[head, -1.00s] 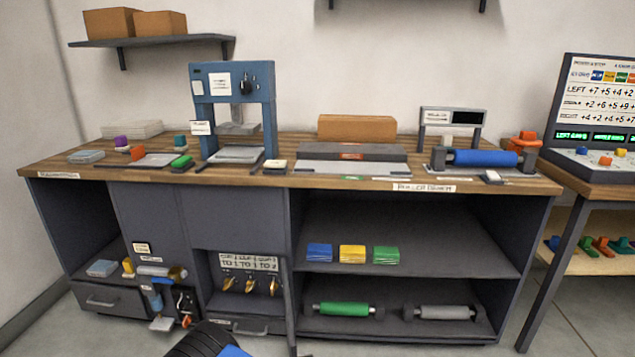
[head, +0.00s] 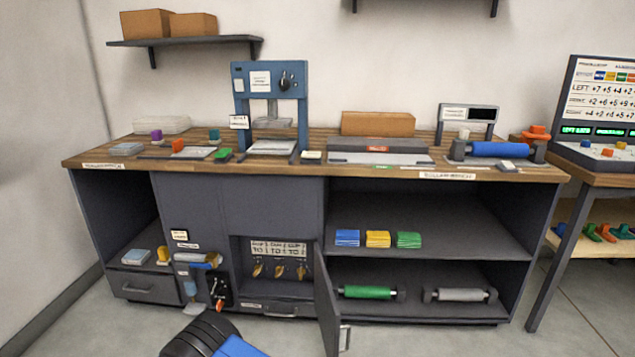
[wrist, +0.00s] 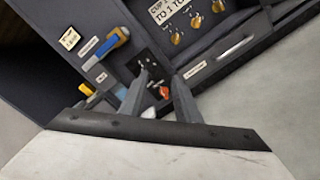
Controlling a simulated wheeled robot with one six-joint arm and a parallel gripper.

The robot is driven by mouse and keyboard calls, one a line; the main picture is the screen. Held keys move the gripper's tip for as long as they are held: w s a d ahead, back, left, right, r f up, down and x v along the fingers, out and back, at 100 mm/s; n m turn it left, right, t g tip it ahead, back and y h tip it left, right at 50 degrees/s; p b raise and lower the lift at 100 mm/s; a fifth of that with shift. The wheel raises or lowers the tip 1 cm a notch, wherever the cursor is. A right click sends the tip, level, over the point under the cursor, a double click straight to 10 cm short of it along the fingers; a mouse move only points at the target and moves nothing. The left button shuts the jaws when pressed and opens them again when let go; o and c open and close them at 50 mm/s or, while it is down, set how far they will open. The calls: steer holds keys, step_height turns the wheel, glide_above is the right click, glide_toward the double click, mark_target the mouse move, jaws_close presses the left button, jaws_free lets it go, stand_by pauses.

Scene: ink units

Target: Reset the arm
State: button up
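My gripper (wrist: 158,90) shows in the wrist view with its two grey fingers apart and nothing held between them. Beyond the fingers is a dark panel with an orange-red knob (wrist: 164,92) on the cabinet front. The panel also shows in the head view (head: 219,289). I cannot tell whether the fingers touch the panel. Part of my arm (head: 205,335), black and blue, shows at the bottom of the head view; the gripper itself is not clear there.
The workbench (head: 300,168) carries a blue press (head: 268,78) and a blue roller (head: 498,150). A cabinet door (head: 327,300) stands open below. Ink packs (head: 378,239) and spare rollers (head: 367,292) lie on the shelves. A control console (head: 600,110) stands at right. The floor in front is clear.

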steer(key=w+d+r+m+g+h, duration=0.25)
steer(key=w+d+r, duration=0.25)
steer(key=d+r, duration=0.5)
steer(key=w+d+r+m+g+h, duration=0.2)
steer(key=w+d+r+m+h, duration=0.2)
steer(key=d+r, duration=0.6)
steer(key=s+d+r+m+g, duration=0.25)
steer(key=d+r, duration=0.65)
steer(key=d, duration=0.5)
steer(key=s+d+r+m+g, duration=0.2)
steer(key=d+r+m+g, duration=0.2)
steer(key=d+r, duration=0.7)
steer(key=s+d+r+m+g+y, duration=0.2)
steer(key=s+d+r+m, duration=0.15)
steer(key=s+d, duration=0.7)
steer(key=s+d+r+m+g+y, duration=0.1)
steer(key=s+d+r+m+g, duration=0.2)
steer(key=s+d, duration=0.7)
steer(key=s+d+m+t+y, duration=0.1)
steer(key=s+d+m+y, duration=0.1)
steer(key=s, duration=0.9)
steer(key=s+d+m+t+y, duration=0.2)
steer(key=s+m+y, duration=0.1)
steer(key=s, duration=0.9)
steer(key=shift+s+d+r+m+y, duration=0.15)
steer(key=shift+s+d+m+y, duration=0.05)
steer(key=shift+d+m+y, duration=0.2)
